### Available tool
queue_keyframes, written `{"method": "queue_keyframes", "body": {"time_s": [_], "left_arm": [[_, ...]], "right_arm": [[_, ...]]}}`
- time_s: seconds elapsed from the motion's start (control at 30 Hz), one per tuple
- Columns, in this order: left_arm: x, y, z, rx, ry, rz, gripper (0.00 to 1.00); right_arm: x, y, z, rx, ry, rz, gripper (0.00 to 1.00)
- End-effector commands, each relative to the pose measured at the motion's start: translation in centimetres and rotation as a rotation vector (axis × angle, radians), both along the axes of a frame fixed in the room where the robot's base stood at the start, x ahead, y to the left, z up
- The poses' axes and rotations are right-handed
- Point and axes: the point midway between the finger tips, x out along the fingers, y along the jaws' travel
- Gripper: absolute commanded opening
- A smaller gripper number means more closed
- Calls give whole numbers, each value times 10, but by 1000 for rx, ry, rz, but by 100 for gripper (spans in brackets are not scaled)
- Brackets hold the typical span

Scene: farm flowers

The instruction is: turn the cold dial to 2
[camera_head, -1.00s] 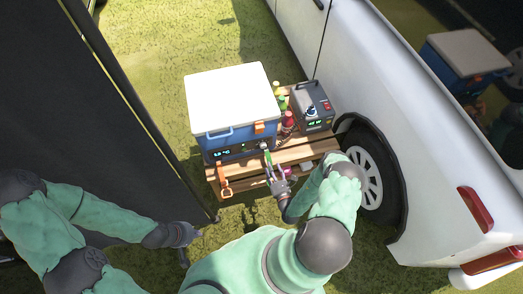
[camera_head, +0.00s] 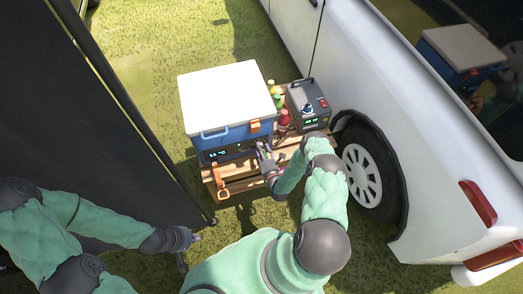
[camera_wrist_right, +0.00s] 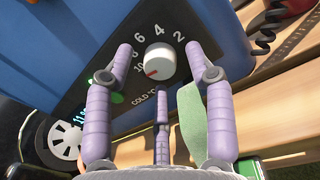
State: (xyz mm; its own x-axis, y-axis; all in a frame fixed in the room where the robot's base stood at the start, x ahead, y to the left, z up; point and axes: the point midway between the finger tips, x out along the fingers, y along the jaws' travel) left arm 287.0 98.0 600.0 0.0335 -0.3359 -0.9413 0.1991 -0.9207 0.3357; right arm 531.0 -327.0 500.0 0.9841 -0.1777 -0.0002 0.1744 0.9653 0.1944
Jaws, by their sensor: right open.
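The cold dial (camera_wrist_right: 160,60) is a round white knob with a red mark on the cooler's dark panel. In the right wrist view its mark points to the lower left, near the 10; the 2 is at its upper right. My right gripper (camera_wrist_right: 165,75) is open, with purple fingers to the left and right of the dial and one below it; I cannot tell if any touch it. In the head view my right gripper (camera_head: 264,155) is at the front of the blue cooler (camera_head: 225,138) and hides the dial. My left gripper (camera_head: 184,243) hangs low at the left, away from the cooler.
The cooler stands on a wooden crate table (camera_head: 238,184) with an orange strap (camera_head: 219,181). A white vehicle (camera_head: 375,100) is close on the right, a dark panel (camera_head: 70,130) on the left.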

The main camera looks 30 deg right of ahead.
Motion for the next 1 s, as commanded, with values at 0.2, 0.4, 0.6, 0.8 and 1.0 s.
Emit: {"method": "queue_keyframes", "body": {"time_s": [0.2, 0.4, 0.6, 0.8, 1.0], "left_arm": [[0, 0, 0, 0, 0, 0, 0], [0, 0, 0, 0, 0, 0, 0], [0, 0, 0, 0, 0, 0, 0], [0, 0, -3, 0, 0, 0, 0], [0, 0, -8, 0, 0, 0, 0]], "right_arm": [[0, 0, 0, 0, 0, 0, 38], [0, 0, 0, 0, 0, 0, 0], [0, 0, 0, 9, -3, 0, 0], [0, -1, 0, 69, -19, 0, 0], [0, -1, -1, 201, -51, 0, 0]]}}
